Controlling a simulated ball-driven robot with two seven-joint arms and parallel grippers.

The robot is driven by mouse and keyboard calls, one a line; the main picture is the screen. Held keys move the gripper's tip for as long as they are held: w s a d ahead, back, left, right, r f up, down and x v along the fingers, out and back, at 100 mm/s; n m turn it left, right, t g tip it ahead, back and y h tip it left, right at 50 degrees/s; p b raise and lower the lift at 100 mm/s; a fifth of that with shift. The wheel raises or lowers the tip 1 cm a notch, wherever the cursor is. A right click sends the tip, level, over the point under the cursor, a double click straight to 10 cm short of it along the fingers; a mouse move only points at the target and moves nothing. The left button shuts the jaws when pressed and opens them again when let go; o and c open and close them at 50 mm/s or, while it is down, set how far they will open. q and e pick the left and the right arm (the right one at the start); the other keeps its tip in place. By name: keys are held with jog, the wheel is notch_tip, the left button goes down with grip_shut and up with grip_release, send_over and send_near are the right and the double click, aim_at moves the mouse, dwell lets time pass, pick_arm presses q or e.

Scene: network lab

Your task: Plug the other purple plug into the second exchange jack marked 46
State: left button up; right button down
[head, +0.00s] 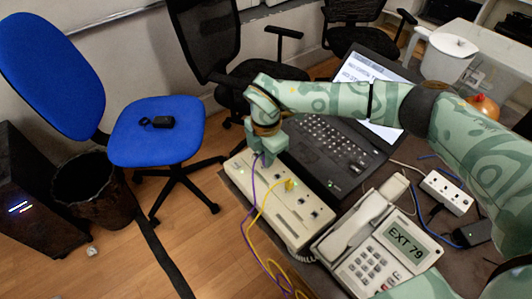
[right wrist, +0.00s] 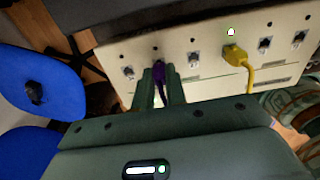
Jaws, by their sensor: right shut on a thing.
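The telephone exchange (head: 300,222) is a long beige box with a row of jacks, lying on the table left of the phone. My right gripper (head: 266,156) is over its far end, pointing down. In the right wrist view my right gripper (right wrist: 160,90) is shut on a purple plug (right wrist: 159,73). The plug is at the second jack from the left; I cannot tell whether it is seated. A purple cable (head: 252,197) hangs from the gripper down the box's left side. The jack marks are too small to read. My left gripper is not in view.
A yellow plug (right wrist: 237,57) sits in another jack, with a lit green lamp above it. Its yellow cable (head: 262,222) runs beside the purple one. An open laptop (head: 330,140), a desk phone (head: 375,245) reading EXT 79 and a power strip (head: 446,191) crowd the table.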

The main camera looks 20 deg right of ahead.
jog(key=shift+f, duration=0.35)
dwell(0.7)
jog(key=c, duration=1.3)
grip_release()
jog(key=shift+c, duration=0.2)
